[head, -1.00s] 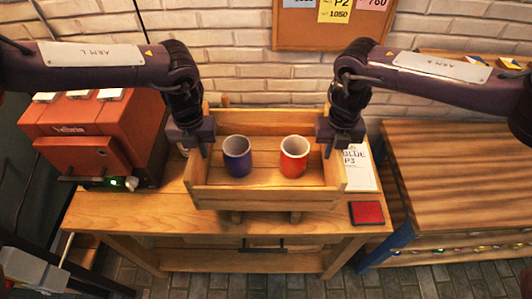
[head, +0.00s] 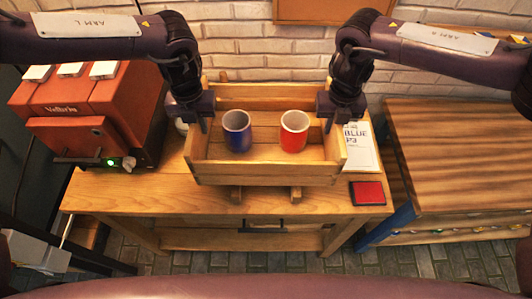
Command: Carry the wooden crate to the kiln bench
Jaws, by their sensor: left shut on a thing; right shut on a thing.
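The wooden crate (head: 268,175) is in the middle of the head view, level, over a wooden bench that holds the red kiln (head: 92,115). It sits at or just above two wooden supports; I cannot tell if it touches them. A blue cup (head: 238,132) and a red cup (head: 294,132) stand upright inside it. My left gripper (head: 204,122) is shut on the crate's left side wall. My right gripper (head: 328,122) is shut on its right side wall. The fingertips inside the walls are partly hidden.
The bench top (head: 130,196) is clear at its front left. A second wooden table (head: 470,150) stands to the right. A brick wall is close behind.

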